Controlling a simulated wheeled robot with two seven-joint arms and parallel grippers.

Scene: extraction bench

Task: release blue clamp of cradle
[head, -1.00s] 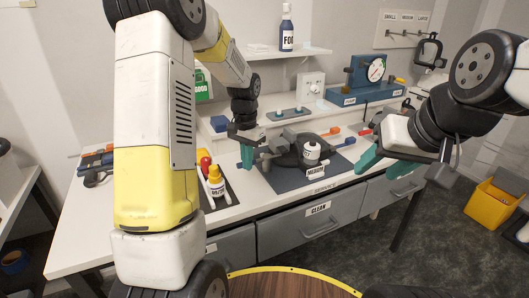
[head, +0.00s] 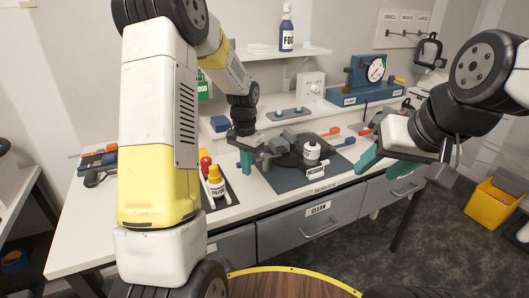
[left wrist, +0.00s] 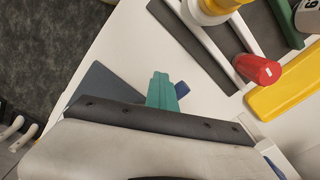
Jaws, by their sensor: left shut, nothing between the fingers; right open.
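The cradle (head: 290,156) is a dark, rounded holder on a blue-grey mat, with a white bottle (head: 312,150) standing at it. Its blue clamp handle (head: 346,142) sticks out at the right, beside an orange handle (head: 331,131). My left gripper (head: 247,163) is shut and empty, with teal fingers at the cradle's left side, apart from the blue handle. The shut fingers also show in the left wrist view (left wrist: 163,92), with a small dark-blue piece (left wrist: 182,89) beside them that I cannot identify. My right gripper (head: 385,156) is open, right of the blue handle.
A yellow-capped bottle (head: 215,180) and a red-capped one (head: 205,165) stand left of the mat. A blue gauge stand (head: 366,90) is behind. A drawer labelled CLEAN (head: 310,225) is below the bench's front edge. Orange-handled tools (head: 97,165) lie at far left.

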